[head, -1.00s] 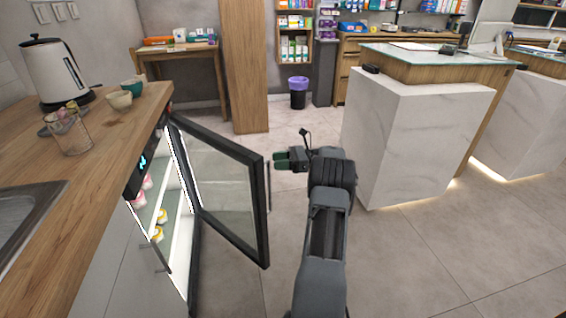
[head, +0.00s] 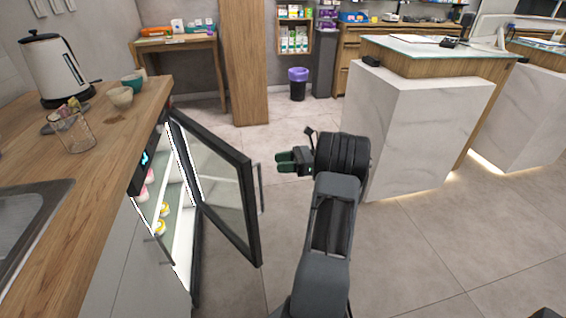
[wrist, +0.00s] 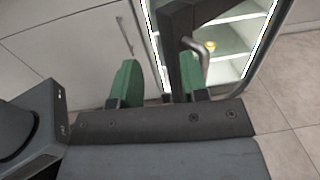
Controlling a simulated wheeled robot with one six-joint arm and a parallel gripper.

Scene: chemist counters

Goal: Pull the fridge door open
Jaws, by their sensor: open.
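The fridge door (head: 222,185), a dark frame with a glass pane, stands swung wide open in the head view. Its bar handle (head: 260,188) is on the door's outer face, near the free edge. My gripper (head: 282,162) is open and empty, just right of the handle and apart from it in the head view. In the wrist view the green fingers of my gripper (wrist: 158,82) are spread, with the metal handle (wrist: 203,62) near the right finger; whether they touch is unclear. The lit fridge interior (head: 180,225) shows white shelves with small yellow and pink items.
A wooden counter (head: 100,150) with a kettle (head: 55,68), bowls, a glass jar and a sink runs along the left. A white marble counter (head: 410,130) stands to the right. The tiled floor between them is clear, with a purple-lined bin (head: 298,84) at the back.

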